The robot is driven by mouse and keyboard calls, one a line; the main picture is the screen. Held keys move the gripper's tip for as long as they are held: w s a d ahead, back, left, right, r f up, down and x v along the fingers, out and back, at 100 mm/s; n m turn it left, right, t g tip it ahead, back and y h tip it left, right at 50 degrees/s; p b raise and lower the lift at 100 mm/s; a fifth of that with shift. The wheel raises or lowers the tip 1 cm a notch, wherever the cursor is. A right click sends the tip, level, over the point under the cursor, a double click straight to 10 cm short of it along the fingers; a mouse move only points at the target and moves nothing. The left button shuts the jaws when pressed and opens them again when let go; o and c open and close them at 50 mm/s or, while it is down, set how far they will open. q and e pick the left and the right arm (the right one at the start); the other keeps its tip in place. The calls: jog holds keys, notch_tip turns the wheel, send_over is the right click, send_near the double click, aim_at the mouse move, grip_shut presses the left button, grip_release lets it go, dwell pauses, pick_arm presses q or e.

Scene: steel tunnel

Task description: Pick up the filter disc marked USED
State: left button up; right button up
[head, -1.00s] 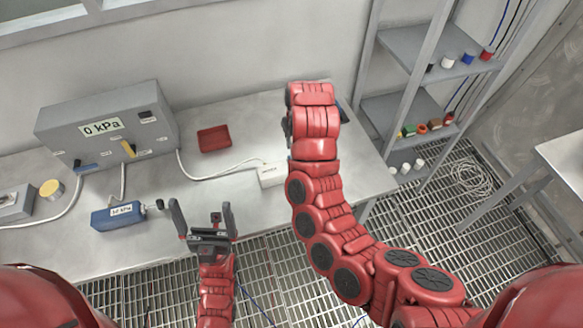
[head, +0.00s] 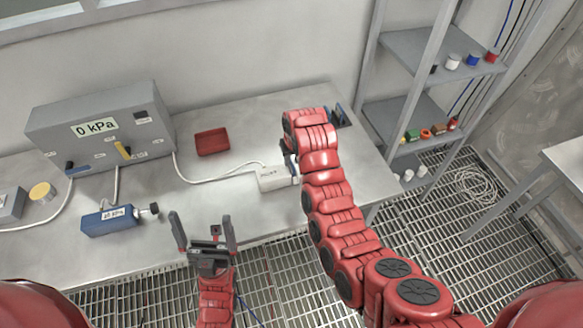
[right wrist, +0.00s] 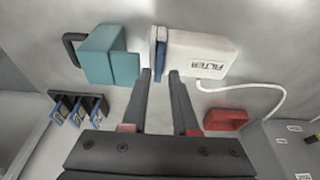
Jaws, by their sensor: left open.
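The white filter housing (head: 273,178) lies on the bench, and its FILTER label shows in the right wrist view (right wrist: 200,55). A thin blue-and-grey disc (right wrist: 160,48) stands at the housing's left end there; I cannot read a USED mark on it. My right gripper (right wrist: 160,74) is open and empty, its fingertips just short of this disc, one toward either side. In the head view my right arm mostly hides that gripper. A dark rack (right wrist: 78,106) holds several blue-edged pieces with unreadable marks. My left gripper (head: 202,217) is open and empty at the bench's front edge.
A teal block (right wrist: 108,55) with a black handle stands left of the disc. A red tray (head: 212,141), a grey 0 kPa box (head: 100,128) and a blue pump-like unit (head: 108,221) are on the bench. A white hose leaves the housing. Shelves (head: 410,113) stand at right.

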aim_at(292, 170)
jog(key=shift+p+x, duration=0.5)
jog(key=shift+x, duration=0.95)
grip_shut()
